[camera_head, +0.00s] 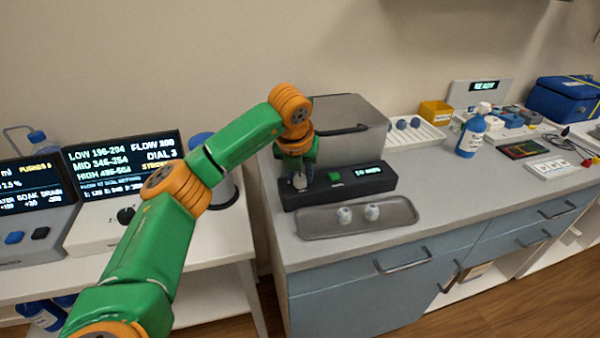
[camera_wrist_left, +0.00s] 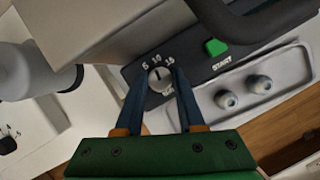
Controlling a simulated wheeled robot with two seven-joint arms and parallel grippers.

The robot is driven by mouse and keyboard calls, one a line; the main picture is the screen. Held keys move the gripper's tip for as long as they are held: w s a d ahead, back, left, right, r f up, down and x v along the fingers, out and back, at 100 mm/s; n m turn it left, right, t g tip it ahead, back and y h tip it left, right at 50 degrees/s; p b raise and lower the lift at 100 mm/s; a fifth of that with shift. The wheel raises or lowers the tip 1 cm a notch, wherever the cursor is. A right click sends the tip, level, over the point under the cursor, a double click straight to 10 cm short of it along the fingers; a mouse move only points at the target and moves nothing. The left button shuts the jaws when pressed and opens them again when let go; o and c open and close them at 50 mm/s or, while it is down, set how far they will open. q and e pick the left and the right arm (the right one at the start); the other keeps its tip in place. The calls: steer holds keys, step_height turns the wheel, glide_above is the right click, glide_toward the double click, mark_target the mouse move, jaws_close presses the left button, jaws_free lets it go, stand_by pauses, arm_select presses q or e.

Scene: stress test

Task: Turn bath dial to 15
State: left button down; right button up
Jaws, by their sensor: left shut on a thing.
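The bath (camera_head: 345,184) is a dark box with a small lit display and a green START button (camera_wrist_left: 215,46) on the counter. Its front panel carries a round, pale dial (camera_wrist_left: 159,77) with marks reading 5, 10 and 15 around it. A dark line shows on the dial's face, but which mark it points at is hard to tell. My left gripper (camera_head: 299,181) reaches down over the left end of the panel. In the left wrist view its two blue fingers (camera_wrist_left: 161,84) are shut on the dial, one on each side. My right gripper is not in view.
A grey tray (camera_head: 400,221) with two small vials lies in front of the bath. A grey lidded box (camera_head: 358,108) with a dark handle stands behind it. Left are display units (camera_head: 120,160); further right is a blue-labelled bottle (camera_head: 470,137).

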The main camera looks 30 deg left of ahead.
arm_select(q)
steer(key=shift+m, duration=0.4)
steer(key=m+h+p, duration=0.1)
steer(key=m, duration=0.1)
steer(key=m+p, duration=0.1)
steer(key=m, duration=0.1)
steer(key=shift+a+r+h, duration=0.1)
steer(key=shift+r+h, duration=0.1)
steer(key=shift+h, duration=0.2)
steer(key=m+h+p, duration=0.1)
steer(key=m+p, duration=0.1)
steer(key=m, duration=0.1)
steer(key=shift+m+h+p, duration=0.5)
steer(key=shift+m+p, duration=0.3)
steer(key=shift+m, duration=0.4)
steer(key=shift+f, duration=0.15)
steer(key=c, duration=0.5)
jaws_free()
